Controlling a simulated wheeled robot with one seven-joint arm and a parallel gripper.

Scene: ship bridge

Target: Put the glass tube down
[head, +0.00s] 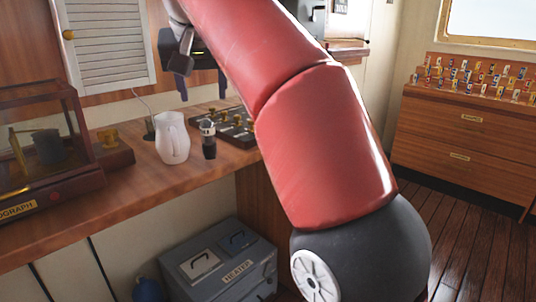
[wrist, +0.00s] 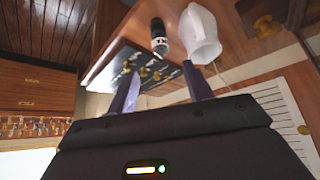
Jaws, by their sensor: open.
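My gripper (head: 203,96) is open above the wooden counter (head: 145,185), over the area of the white jug and the dark panel. Its two purple fingers also show spread apart in the wrist view (wrist: 160,70). Nothing is visible between them. I cannot make out a glass tube in either view. My red arm hides part of the counter to the right in the head view.
A white jug (head: 172,140) and a dark cylinder with a silver top (head: 208,142) stand beside a dark panel with brass fittings (head: 238,138). A glazed instrument case (head: 35,185) is at left. A grey heater (head: 215,270) sits below. The counter's front strip is clear.

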